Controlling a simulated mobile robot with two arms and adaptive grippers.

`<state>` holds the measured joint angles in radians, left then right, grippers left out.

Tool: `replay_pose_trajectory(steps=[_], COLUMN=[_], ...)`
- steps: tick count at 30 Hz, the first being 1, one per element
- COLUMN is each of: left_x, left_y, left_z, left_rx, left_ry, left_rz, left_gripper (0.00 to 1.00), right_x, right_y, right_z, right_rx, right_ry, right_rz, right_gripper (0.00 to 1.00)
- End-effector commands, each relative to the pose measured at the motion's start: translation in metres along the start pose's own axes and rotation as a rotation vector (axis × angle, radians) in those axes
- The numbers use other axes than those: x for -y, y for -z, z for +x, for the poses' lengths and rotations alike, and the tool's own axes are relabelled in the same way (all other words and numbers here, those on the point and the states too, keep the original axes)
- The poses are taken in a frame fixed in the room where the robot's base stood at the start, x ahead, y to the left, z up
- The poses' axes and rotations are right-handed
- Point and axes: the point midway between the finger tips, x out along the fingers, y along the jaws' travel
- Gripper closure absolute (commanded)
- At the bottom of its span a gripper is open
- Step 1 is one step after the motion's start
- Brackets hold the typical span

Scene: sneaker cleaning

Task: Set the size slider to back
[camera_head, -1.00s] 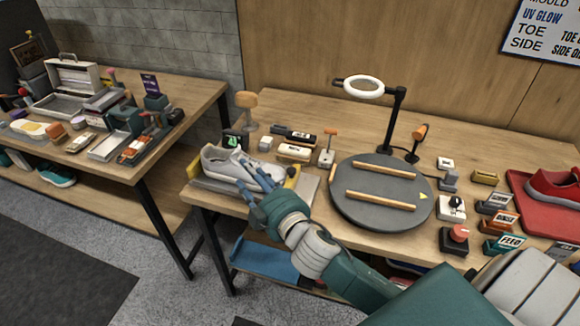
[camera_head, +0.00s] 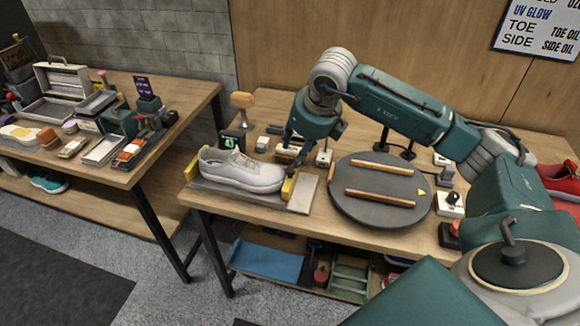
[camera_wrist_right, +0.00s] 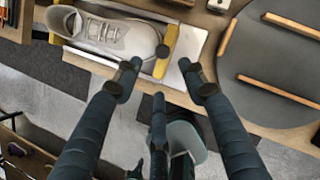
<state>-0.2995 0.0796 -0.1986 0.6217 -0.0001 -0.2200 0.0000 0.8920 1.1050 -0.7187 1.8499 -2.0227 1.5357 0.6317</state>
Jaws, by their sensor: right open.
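A grey-white sneaker (camera_head: 240,172) lies on a grey holder plate (camera_head: 303,194) at the left front of the bench. A yellow block (camera_head: 289,188), which looks like the size slider, stands at the sneaker's toe. It also shows in the right wrist view (camera_wrist_right: 171,42). Another yellow block (camera_head: 191,170) stands at the heel end. My right gripper (camera_head: 297,150) hangs above the toe end of the holder, fingers pointing down. In the right wrist view its fingers (camera_wrist_right: 162,78) are spread and empty, apart from the yellow block. My left gripper is not in view.
A round grey turntable (camera_head: 380,212) with two wooden bars stands right of the holder. Small items and a wooden-topped stand (camera_head: 242,100) are behind it. My right arm hides part of the back of the bench. The bench's front edge is close to the holder.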

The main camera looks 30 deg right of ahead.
Motion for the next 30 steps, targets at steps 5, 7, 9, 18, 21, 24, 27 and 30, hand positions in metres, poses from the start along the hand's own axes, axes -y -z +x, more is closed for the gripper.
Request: replay_pose_trajectory(steps=[5,7,9,18,21,24,27,30], left_x=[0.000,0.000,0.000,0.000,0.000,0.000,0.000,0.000], left_y=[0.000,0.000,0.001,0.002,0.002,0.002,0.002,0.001], left_z=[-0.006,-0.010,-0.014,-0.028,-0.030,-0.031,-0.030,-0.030], left_rx=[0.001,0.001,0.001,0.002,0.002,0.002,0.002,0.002], left_ry=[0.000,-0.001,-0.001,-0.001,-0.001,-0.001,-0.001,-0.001], left_rz=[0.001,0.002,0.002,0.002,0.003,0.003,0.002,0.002], left_gripper=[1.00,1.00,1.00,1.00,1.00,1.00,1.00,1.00], right_x=[0.006,0.005,0.005,0.005,0.005,0.006,0.006,0.006], right_y=[0.001,0.001,0.001,0.000,0.001,0.001,0.001,0.001], right_z=[0.012,0.024,0.037,0.089,0.100,0.105,0.107,0.107], right_rx=[-0.008,-0.009,-0.010,-0.005,-0.005,-0.004,-0.003,-0.003], right_ry=[0.019,0.018,0.016,0.013,0.013,0.014,0.014,0.014], right_rz=[0.005,0.002,0.004,0.003,0.003,0.001,0.001,0.001], right_gripper=[0.59,0.59,0.59,0.59,0.59,0.59,0.59,0.59])
